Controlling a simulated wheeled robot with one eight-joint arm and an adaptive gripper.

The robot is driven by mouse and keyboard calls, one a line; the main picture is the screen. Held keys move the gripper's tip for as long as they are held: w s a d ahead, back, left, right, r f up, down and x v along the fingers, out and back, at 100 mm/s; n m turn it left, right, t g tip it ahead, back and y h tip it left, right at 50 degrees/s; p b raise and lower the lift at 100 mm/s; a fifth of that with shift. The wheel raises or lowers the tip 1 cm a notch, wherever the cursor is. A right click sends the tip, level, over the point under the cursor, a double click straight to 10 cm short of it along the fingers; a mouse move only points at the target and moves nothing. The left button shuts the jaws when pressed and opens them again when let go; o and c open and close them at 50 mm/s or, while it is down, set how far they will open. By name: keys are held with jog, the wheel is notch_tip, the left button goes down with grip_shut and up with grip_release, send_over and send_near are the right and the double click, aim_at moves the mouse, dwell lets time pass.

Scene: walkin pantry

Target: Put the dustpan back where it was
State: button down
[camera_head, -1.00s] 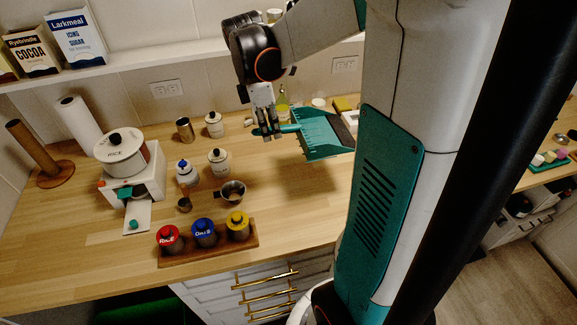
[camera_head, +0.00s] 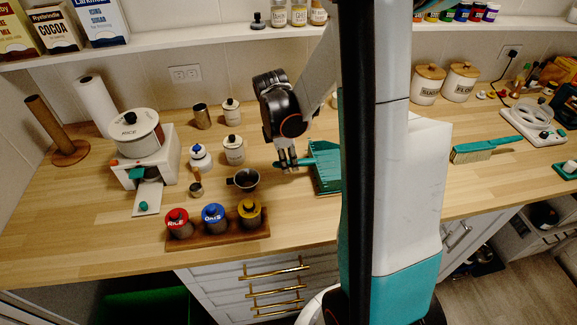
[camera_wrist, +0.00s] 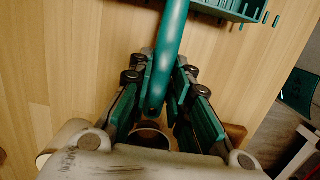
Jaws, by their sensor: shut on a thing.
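The teal dustpan (camera_head: 325,165) is over the wooden counter, right of the funnel-like cup. Its right part is hidden behind my arm column. My gripper (camera_head: 288,163) is shut on the dustpan's handle, pointing down. In the wrist view, the teal handle (camera_wrist: 174,45) runs between the fingers (camera_wrist: 164,68), and part of the pan (camera_wrist: 232,8) shows at the top edge. I cannot tell whether the pan touches the counter. A teal hand brush (camera_head: 485,149) lies on the counter to the right of my column.
A wooden rack (camera_head: 218,235) with red, blue and yellow-lidded jars stands at the front. A dark cup (camera_head: 244,180) and white canisters (camera_head: 234,150) are close left of my gripper. Sugar and flour canisters (camera_head: 428,84) stand at the back right. Bare counter lies around the brush.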

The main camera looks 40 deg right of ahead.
jog(key=shift+f, duration=0.85)
jog(key=c, duration=1.5)
grip_release()
jog(key=r+p, duration=0.1)
jog(key=r, duration=0.3)
jog(key=a+r+p, duration=0.1)
jog(key=r, duration=0.3)
jog(key=w+r+p, duration=0.1)
jog(key=r, duration=0.3)
jog(key=shift+a, duration=0.3)
